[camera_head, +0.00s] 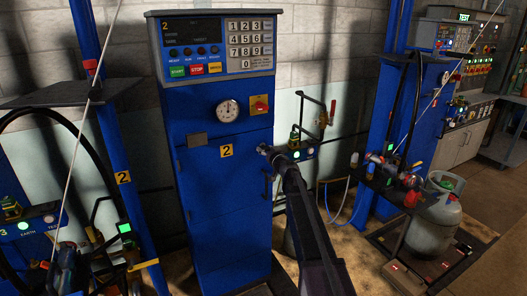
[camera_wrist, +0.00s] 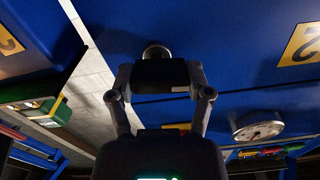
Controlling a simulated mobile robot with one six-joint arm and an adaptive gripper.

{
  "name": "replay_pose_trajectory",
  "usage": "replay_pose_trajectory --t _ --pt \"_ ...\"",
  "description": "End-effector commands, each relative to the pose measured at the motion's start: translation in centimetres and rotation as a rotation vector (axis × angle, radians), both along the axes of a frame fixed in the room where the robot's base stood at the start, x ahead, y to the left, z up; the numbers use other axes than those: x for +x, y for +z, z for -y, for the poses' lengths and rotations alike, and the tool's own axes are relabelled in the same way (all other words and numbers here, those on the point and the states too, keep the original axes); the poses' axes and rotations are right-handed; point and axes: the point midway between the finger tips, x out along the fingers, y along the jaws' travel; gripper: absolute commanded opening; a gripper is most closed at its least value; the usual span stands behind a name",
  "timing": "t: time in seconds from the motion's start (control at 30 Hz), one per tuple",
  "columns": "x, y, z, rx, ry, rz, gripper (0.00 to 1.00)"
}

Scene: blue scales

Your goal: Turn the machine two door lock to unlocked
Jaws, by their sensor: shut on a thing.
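Machine two is the tall blue cabinet (camera_head: 225,200) with a yellow "2" label on its door. My gripper (camera_head: 266,150) reaches in from the lower right to the right edge of this door, just right of the label. In the wrist view my gripper (camera_wrist: 160,75) is shut at the blue door face, on the door lock. The lock's round metal part (camera_wrist: 156,51) shows just beyond the fingertips. Its turning part is hidden between the fingers, so I cannot tell its angle. In the head view my gripper hides the lock.
A dial gauge (camera_head: 227,111) and a red-and-yellow switch (camera_head: 259,105) sit above the door. A dark door handle (camera_head: 268,188) is below my gripper. Pipes and a valve (camera_head: 295,138) stand close to the right. A grey gas cylinder (camera_head: 436,220) stands farther right.

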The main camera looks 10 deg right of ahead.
Motion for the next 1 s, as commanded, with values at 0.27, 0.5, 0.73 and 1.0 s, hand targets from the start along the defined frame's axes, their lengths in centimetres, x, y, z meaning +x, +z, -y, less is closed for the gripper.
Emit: replay_pose_trajectory --t 0.27,0.5,0.73,1.0 --pt "-0.01 0.08 -0.24 0.210 0.006 -0.068 0.18" --pt "-0.01 0.14 -0.20 0.426 0.005 -0.139 0.18" --pt "0.00 0.18 -0.17 0.633 0.005 -0.206 0.18" --pt "0.01 0.22 -0.13 0.877 0.005 -0.286 0.18"
